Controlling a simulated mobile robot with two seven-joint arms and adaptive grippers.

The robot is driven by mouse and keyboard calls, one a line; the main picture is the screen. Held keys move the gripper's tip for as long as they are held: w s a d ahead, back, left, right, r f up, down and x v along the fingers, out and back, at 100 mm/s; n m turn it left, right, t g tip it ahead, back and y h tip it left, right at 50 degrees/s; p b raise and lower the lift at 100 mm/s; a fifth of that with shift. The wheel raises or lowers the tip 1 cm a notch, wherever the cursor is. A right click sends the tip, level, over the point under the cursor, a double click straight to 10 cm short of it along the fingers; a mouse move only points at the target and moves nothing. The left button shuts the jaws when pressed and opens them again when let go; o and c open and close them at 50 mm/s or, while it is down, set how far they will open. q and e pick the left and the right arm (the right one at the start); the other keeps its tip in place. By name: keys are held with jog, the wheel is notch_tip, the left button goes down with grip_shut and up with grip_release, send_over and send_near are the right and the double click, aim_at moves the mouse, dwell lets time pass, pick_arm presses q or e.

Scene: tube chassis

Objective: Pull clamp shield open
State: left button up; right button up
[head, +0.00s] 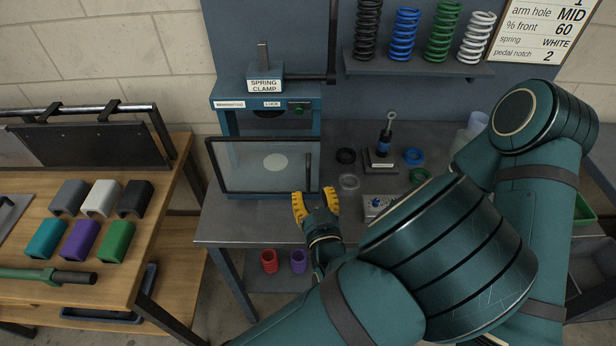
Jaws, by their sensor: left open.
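The clamp shield (245,168) is a clear panel in a dark frame across the front of the blue spring clamp (228,123), which bears a SPRING CLAMP sign. A pale round disc shows through the panel. A dark upright handle (308,170) stands near the shield's right edge. My left gripper (315,205) has yellow fingers spread apart with nothing between them. It is just below the handle in the picture, near the shield's lower right corner; contact is not visible. Whether the shield is fully closed or slightly ajar, I cannot tell. My right gripper is not in view.
The grey bench (228,228) holds small rings and a spring tool (382,150) right of the clamp. A wooden table (165,215) with coloured blocks stands left. My large arm links cover the bench's right side.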

aim_at(309, 181)
pick_arm(q)
jog(key=shift+w+a, duration=0.2)
jog(key=shift+w, duration=0.7)
jog(key=shift+w+a, duration=0.15)
jog(key=shift+w, duration=0.75)
jog(key=shift+w+a, duration=0.2)
jog(key=shift+w, duration=0.7)
grip_shut()
